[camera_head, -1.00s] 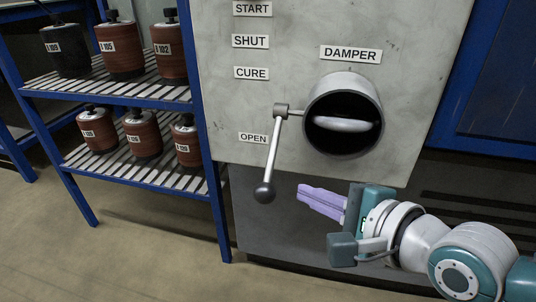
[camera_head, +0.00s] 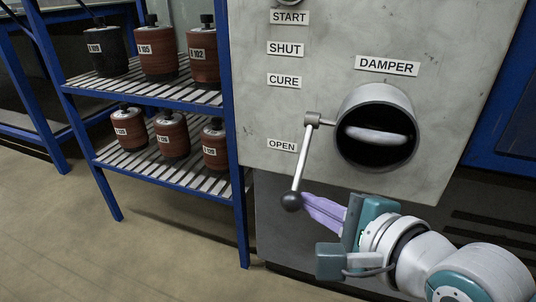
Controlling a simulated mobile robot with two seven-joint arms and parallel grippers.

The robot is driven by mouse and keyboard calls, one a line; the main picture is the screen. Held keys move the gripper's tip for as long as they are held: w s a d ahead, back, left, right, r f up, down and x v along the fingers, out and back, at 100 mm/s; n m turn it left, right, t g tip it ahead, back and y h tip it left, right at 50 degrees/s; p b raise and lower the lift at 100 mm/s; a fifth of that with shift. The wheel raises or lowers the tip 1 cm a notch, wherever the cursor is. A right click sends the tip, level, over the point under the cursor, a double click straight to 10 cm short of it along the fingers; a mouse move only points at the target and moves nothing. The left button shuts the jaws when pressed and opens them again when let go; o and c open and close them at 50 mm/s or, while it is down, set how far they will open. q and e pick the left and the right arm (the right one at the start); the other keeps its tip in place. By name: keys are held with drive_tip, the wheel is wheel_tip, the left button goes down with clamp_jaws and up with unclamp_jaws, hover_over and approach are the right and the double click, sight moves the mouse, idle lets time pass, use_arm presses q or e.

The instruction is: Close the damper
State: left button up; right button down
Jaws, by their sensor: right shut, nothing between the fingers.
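The damper is a short round pipe (camera_head: 377,95) on the grey panel, under a DAMPER label (camera_head: 387,66). Inside its dark mouth a pale plate (camera_head: 376,135) lies almost edge-on, with dark gaps above and below. A lever (camera_head: 302,155) is joined at the pipe's left side and hangs down, tilted slightly left, ending in a dark ball knob (camera_head: 291,201) below the OPEN label (camera_head: 282,145). My right gripper (camera_head: 306,203) is shut, its purple fingers pointing left with the tips just right of the knob. Whether they touch it I cannot tell. My left gripper is not in view.
Labels START (camera_head: 289,18), SHUT (camera_head: 285,49) and CURE (camera_head: 284,81) run up the panel's left side. A blue rack (camera_head: 241,190) with slatted shelves holds several numbered red and dark rolls to the left. The floor (camera_head: 170,255) before it is clear.

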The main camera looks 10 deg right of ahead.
wheel_tip(320, 180, up, 16)
drive_tip(key=m+g+y+p, duration=0.5)
drive_tip(key=g+p, duration=0.4)
drive_tip(key=p, duration=1.3)
drive_tip(key=shift+s+a+f+m+p, duration=0.25)
drive_tip(key=shift+s+a+m+p, duration=0.05)
drive_tip(key=shift+s+p, duration=0.05)
